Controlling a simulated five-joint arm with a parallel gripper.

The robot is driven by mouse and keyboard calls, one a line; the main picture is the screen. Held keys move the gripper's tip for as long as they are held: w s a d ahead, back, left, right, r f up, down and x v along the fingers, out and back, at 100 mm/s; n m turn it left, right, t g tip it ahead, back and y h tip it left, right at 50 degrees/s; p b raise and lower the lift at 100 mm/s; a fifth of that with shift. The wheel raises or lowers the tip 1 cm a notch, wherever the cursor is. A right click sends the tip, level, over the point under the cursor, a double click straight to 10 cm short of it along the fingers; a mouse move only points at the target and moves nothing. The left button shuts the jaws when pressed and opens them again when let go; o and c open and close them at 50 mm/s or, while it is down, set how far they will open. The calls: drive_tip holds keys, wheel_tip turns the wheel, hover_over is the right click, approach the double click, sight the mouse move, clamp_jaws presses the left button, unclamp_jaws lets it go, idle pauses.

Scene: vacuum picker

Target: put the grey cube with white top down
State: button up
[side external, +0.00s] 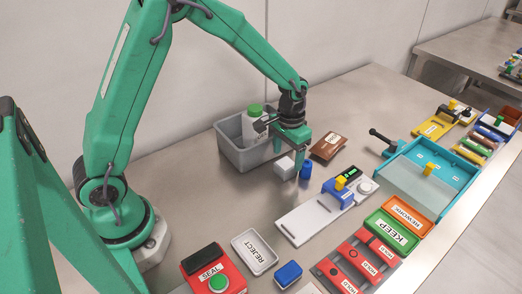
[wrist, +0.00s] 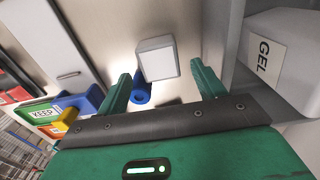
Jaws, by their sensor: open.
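The grey cube with white top (side external: 284,168) appears to rest on the metal table, just right of the grey bin, though its base contact is not clear. In the wrist view the cube (wrist: 157,60) shows its pale top, lying beyond and between the two green fingertips, with gaps on both sides. My gripper (side external: 289,155) is open just above the cube and holds nothing. It also shows in the wrist view (wrist: 162,82).
A blue cylinder (side external: 306,172) stands close right of the cube. The grey bin (side external: 232,155) holds a green-capped GEL bottle (side external: 253,122). A brown pad (side external: 328,146) and a white plate with a blue block (side external: 300,222) lie to the right. Table front-left of the cube is clear.

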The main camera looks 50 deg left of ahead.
sight(286, 163)
wheel_tip(286, 163, up, 8)
drive_tip(key=shift+r, duration=0.2)
drive_tip(key=shift+r, duration=0.1)
idle(0.7)
drive_tip(key=s+a+r+t, duration=0.1)
drive_tip(key=s+r+t, duration=0.1)
drive_tip(key=s+r, duration=0.4)
drive_tip(key=s+a+r+t, duration=0.2)
drive_tip(key=s+r, duration=0.4)
drive_tip(key=s, duration=0.8)
drive_tip(key=shift+a+t, duration=0.2)
drive_tip(key=shift+t, duration=0.5)
drive_tip(key=shift+o, duration=0.4)
drive_tip(key=shift+s+f, duration=0.2)
drive_tip(key=shift+s, duration=0.35)
drive_tip(key=shift+w, duration=0.15)
